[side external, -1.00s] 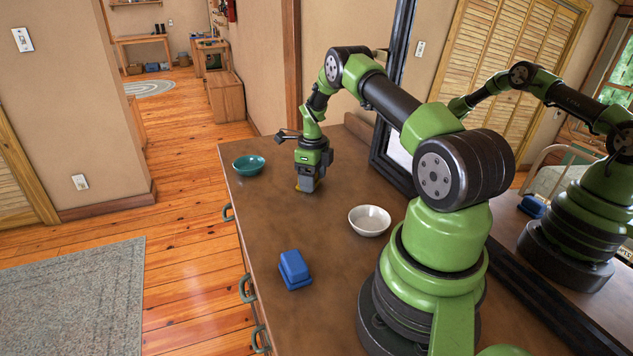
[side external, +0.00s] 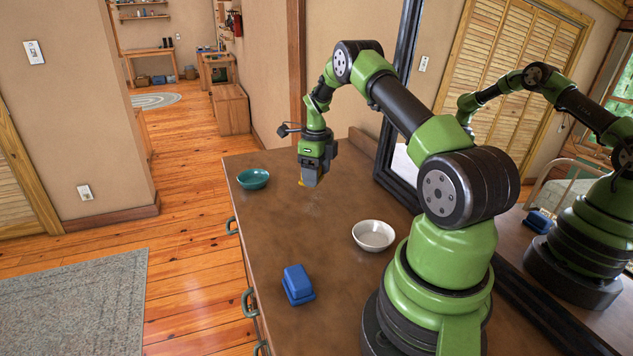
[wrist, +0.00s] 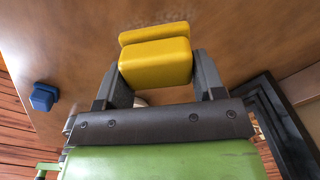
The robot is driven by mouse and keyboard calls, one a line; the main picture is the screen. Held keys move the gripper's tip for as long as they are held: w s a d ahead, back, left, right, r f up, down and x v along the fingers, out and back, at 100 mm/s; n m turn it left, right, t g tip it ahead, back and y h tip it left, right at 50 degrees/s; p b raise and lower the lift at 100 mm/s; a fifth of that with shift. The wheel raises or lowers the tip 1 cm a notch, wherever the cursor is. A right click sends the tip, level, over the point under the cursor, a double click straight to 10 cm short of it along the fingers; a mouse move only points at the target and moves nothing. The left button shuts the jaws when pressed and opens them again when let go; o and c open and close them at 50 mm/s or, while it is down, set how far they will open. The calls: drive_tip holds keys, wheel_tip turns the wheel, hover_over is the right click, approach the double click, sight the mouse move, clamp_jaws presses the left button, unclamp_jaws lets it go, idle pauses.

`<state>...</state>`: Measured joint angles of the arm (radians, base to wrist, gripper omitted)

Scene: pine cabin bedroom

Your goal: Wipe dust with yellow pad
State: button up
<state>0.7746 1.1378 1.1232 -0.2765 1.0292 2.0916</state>
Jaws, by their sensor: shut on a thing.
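My gripper (side external: 309,180) is shut on the yellow pad (side external: 302,183). In the wrist view, the yellow pad (wrist: 155,62) sits between the two fingers (wrist: 158,82), a thick block with a wider flange at its far side. In the side view the gripper and pad appear a little above the brown dresser top (side external: 290,235), tilted. A faint pale dust patch (side external: 316,197) shows on the dresser top just below and right of the pad. Faint specks also show beyond the pad in the wrist view.
A teal bowl (side external: 253,179) stands left of the gripper. A black-framed mirror (side external: 400,185) stands along the right edge. The dresser's middle is clear.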

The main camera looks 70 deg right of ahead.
drive_tip(key=shift+r, duration=0.25)
drive_tip(key=shift+r, duration=1.5)
drive_tip(key=shift+w+a+r, duration=0.1)
drive_tip(key=shift+a, duration=0.1)
drive_tip(key=a+r+m, duration=0.4)
drive_tip(key=a+m, duration=0.5)
drive_tip(key=m, duration=0.3)
drive_tip(key=a+r+m, duration=0.4)
drive_tip(key=a+m, duration=0.6)
drive_tip(key=m, duration=0.2)
drive_tip(key=a+r+m, duration=0.4)
drive_tip(key=a+m, duration=0.5)
drive_tip(key=m, duration=0.3)
drive_tip(key=shift+w+a, duration=0.15)
drive_tip(key=shift+a, duration=0.2)
